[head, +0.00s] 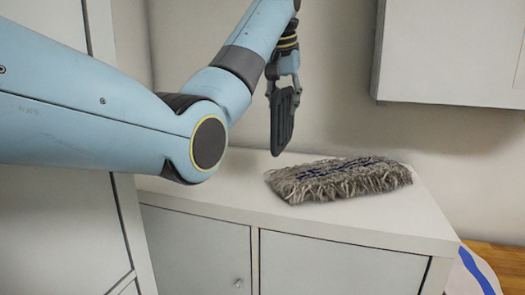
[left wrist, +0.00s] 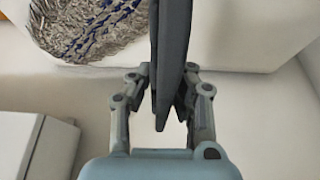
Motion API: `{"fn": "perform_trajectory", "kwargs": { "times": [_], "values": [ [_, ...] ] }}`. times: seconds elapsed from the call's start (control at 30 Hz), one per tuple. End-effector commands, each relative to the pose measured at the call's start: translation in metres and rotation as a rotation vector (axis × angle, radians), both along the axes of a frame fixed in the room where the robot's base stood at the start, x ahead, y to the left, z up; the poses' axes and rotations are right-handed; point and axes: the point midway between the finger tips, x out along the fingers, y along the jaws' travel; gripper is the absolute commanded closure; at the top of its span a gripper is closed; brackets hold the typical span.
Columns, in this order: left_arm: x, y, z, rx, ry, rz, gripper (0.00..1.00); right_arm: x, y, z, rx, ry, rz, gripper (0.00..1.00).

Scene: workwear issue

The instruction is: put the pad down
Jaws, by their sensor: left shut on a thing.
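The pad (head: 340,180) is a shaggy grey-brown mop pad with dark blue stripes on top. It lies level on the white cabinet top (head: 210,192). My right gripper is not in view.
A white wall cabinet (head: 450,50) hangs at the upper right, above and behind the pad. The wall (head: 335,75) is close behind. The cabinet top is bare left of the pad and ends in a front edge. A tall white front (head: 55,220) stands at the left.

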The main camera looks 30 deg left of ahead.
Motion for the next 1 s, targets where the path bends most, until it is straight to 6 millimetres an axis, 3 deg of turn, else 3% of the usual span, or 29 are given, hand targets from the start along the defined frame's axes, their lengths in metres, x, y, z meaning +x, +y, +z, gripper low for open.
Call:
{"fn": "perform_trajectory", "kwargs": {
  "times": [0.1, 0.2, 0.4, 0.6, 0.8, 1.0],
  "values": [
    [-0.007, 0.032, -0.015, 0.003, 0.003, 0.004, 1.0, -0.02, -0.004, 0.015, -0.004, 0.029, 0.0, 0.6],
    [-0.011, 0.056, -0.03, 0.003, 0.004, 0.003, 1.0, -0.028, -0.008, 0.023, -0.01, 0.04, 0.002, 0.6],
    [-0.016, 0.086, -0.05, 0.001, 0.001, 0.0, 1.0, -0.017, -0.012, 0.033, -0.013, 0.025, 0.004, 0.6],
    [-0.018, 0.091, -0.067, -0.001, 0.004, -0.002, 1.0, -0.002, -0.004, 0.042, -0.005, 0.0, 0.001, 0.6],
    [-0.017, 0.091, -0.093, -0.001, 0.001, -0.001, 1.0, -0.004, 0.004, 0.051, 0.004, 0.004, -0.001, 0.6],
    [-0.017, 0.091, -0.095, 0.0, -0.001, -0.001, 1.0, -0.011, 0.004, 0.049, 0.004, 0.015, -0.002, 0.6]
  ]
}}
